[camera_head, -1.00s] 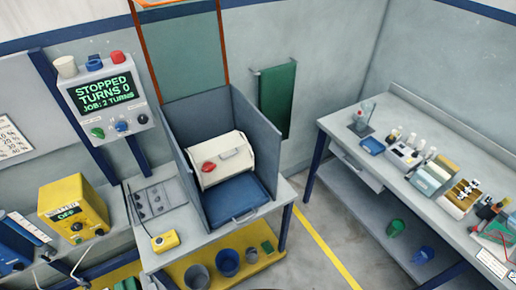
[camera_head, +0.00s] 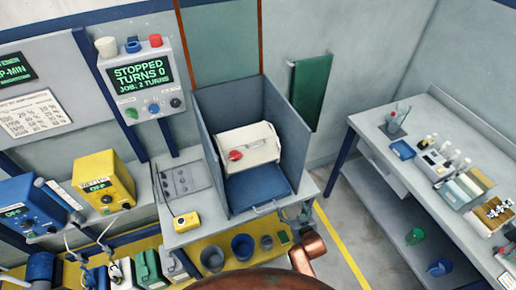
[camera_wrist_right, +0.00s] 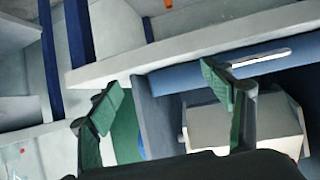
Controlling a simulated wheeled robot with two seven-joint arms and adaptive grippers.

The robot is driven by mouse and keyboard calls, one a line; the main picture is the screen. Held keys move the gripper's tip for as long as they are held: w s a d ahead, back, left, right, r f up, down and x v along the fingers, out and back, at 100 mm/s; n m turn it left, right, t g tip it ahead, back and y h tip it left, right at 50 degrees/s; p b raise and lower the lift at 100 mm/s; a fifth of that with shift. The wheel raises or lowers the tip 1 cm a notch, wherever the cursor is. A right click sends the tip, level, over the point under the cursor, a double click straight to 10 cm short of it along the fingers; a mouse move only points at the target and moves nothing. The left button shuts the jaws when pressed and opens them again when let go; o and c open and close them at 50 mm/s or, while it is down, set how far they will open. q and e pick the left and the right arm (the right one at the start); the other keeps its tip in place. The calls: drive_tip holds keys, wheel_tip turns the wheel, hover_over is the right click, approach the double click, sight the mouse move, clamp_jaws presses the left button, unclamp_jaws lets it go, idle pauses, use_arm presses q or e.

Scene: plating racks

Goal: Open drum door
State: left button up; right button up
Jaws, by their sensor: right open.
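The panels look closed. A blue tray (camera_head: 257,187) with a handle lies in front of it. My right gripper (camera_head: 297,214) is low, at the bench's front right corner, apart from the drum. In the right wrist view, its green-padded fingers (camera_wrist_right: 165,97) are spread and empty, and the drum (camera_wrist_right: 255,122) shows behind the right finger. My left gripper is not in view.
A control box (camera_head: 142,82) above reads STOPPED, TURNS 0, JOB: 2 TURNS. A yellow pendant (camera_head: 186,221) lies on the bench left of the booth. Buckets (camera_head: 243,247) stand on the yellow shelf below. A side bench (camera_head: 405,185) stands right, past open floor.

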drive_tip(key=w+a+r+t+y, duration=0.1)
drive_tip(key=w+a+r+t, duration=0.35)
drive_tip(key=r, duration=0.65)
drive_tip(key=n+y, duration=0.2)
drive_tip(key=y, duration=0.1)
approach(257, 147)
drive_tip(key=w, duration=0.1)
drive_tip(key=shift+t, duration=0.45)
drive_tip(key=x, duration=0.7)
drive_tip(key=shift+s+a+f, duration=0.1)
drive_tip(key=shift+a+f, duration=0.1)
drive_tip(key=shift+f, duration=0.2)
drive_tip(key=shift+w+a, duration=0.1)
drive_tip(key=shift+w, duration=0.35)
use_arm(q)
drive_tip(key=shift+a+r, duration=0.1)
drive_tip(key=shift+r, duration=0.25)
